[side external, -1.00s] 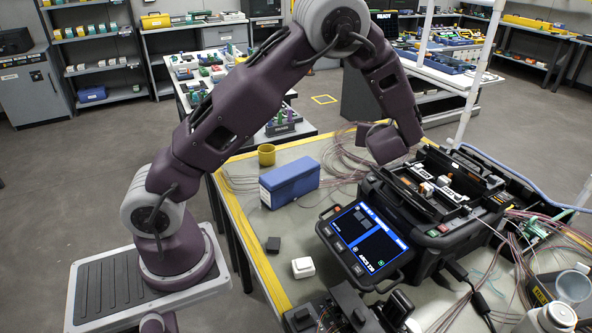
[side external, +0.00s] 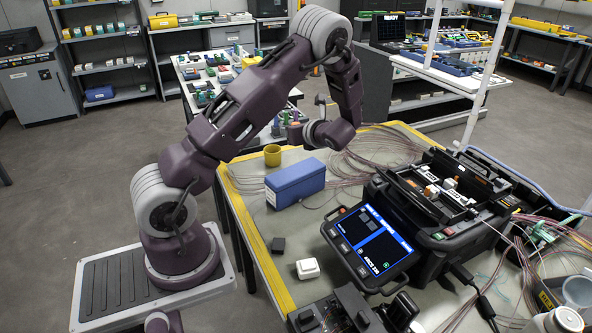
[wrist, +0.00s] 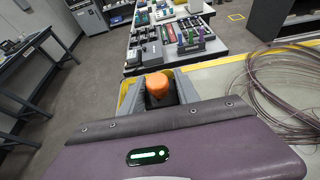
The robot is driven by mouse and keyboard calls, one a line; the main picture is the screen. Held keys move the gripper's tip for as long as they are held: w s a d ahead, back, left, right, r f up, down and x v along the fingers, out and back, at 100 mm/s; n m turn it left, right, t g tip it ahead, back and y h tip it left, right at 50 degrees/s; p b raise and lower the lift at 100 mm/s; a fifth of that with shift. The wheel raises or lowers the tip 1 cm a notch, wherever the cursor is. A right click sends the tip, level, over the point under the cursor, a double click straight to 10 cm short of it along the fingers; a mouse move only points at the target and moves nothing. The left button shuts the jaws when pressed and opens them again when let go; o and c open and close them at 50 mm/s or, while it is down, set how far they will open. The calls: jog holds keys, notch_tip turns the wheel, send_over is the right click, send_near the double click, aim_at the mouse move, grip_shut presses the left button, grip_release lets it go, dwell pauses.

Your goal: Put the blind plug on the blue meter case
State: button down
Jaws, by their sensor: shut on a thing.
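The blue meter case (side external: 295,184) is a long blue box lying on the work table, left of the splicer. My gripper (side external: 292,134) is above and behind the case, over the table's far edge. It points to the left and is small in this view. In the wrist view my gripper (wrist: 152,92) is shut on an orange, rounded piece with a dark lower part, which looks like the blind plug (wrist: 157,85). The plug's lower end and much of the fingers are hidden by my wrist housing. The meter case does not show in the wrist view.
A yellow cup (side external: 272,155) stands behind the case. The black splicer with its tilted screen (side external: 370,247) is at the right. Loose fibres (side external: 385,150) spread behind the case.

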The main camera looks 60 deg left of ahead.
aim_at(294, 168)
notch_tip(294, 168, down, 10)
jog(key=shift+r, duration=0.1)
jog(key=shift+f, duration=0.2)
jog(key=c, duration=0.9)
grip_release()
